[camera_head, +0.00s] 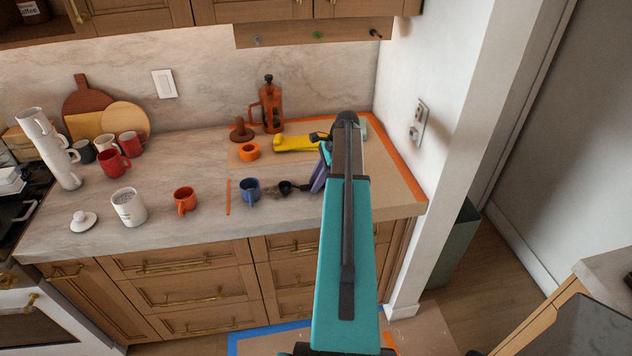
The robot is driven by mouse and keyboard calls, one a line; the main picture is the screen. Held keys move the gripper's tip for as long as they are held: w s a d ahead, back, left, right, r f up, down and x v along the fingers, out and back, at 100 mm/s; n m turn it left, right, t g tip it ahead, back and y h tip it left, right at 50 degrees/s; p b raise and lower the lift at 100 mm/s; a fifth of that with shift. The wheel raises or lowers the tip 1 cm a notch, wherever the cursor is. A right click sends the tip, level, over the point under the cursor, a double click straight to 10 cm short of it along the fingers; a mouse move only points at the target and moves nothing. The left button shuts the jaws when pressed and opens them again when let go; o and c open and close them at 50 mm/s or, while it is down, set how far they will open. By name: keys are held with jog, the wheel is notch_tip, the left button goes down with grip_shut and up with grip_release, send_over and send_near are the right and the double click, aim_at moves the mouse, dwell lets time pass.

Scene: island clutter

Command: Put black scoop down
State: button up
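The black scoop (286,187) is at the right part of the counter, just right of a blue mug (249,190). Its round bowl faces left, and its handle runs right towards a purple part (319,178) beside my arm. My teal arm reaches up over the counter's front edge and covers much of the gripper area. That purple part may be a finger of my gripper; the fingertips are not clear. I cannot tell whether the gripper holds the handle, or whether the scoop touches the counter.
An orange mug (185,200), white canister (128,207) and white lid (84,222) stand left. A yellow object (295,143), orange ring-shaped item (249,151) and French press (271,108) are behind. A wall closes the right side. Bare counter (215,165) shows in the middle.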

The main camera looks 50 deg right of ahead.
jog(key=shift+o, duration=1.3)
jog(key=shift+r, duration=0.1)
jog(key=b+v, duration=0.4)
jog(key=v, duration=0.9)
jog(key=shift+r, duration=0.25)
jog(key=shift+s+d, duration=0.1)
jog(key=shift+s, duration=0.05)
jog(key=shift+s, duration=0.1)
